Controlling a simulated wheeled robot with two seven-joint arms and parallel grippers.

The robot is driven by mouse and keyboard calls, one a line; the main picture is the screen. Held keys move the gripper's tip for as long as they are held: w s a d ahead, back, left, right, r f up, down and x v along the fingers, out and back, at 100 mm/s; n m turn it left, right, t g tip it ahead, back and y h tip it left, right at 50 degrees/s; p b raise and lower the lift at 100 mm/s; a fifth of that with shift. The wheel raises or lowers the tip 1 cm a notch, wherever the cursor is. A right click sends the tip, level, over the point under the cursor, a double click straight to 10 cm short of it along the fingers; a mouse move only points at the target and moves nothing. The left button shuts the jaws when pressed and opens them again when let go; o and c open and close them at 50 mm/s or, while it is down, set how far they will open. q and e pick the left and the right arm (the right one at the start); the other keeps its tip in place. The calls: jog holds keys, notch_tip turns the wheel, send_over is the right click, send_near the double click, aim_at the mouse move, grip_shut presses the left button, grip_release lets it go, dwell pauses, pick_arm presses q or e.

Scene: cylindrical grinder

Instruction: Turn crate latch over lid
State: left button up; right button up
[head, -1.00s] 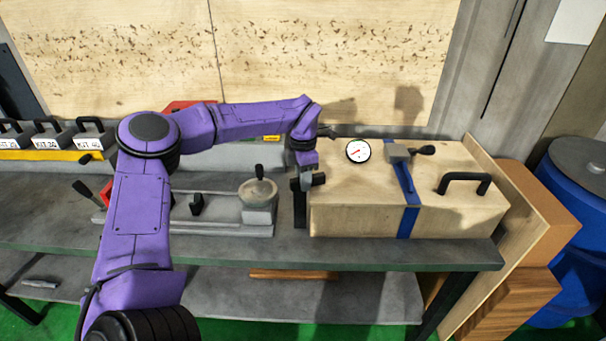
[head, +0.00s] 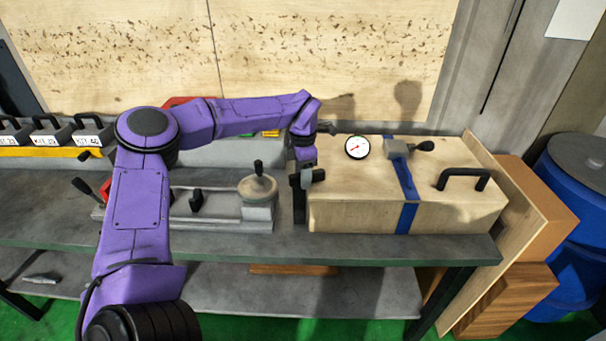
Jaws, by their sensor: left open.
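The crate (head: 350,215) is a pale wooden box with a flat lid (head: 440,160) on the bench. A blue strap (head: 408,218) crosses the lid, with a grey block and black-knobbed lever (head: 415,148) at its back part. My left gripper (head: 302,180) is open and points down at the crate's left end. Dark parts at the gripper, a vertical piece and a short crosspiece, overlap in view. I cannot tell which belong to the latch and which to my fingers, nor whether they touch. My right gripper is out of view.
A round dial gauge (head: 357,147) and a black handle (head: 463,179) are on the lid. Left of the crate is a grey machine fixture (head: 258,200) with a knob. Labelled grey weights (head: 50,135) stand at far left. A blue barrel (head: 575,190) stands right.

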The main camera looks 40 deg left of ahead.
pick_arm(q)
notch_tip(320, 180, up, 10)
jog(key=b, duration=0.1)
jog(key=shift+r, duration=0.2)
dwell(0.4)
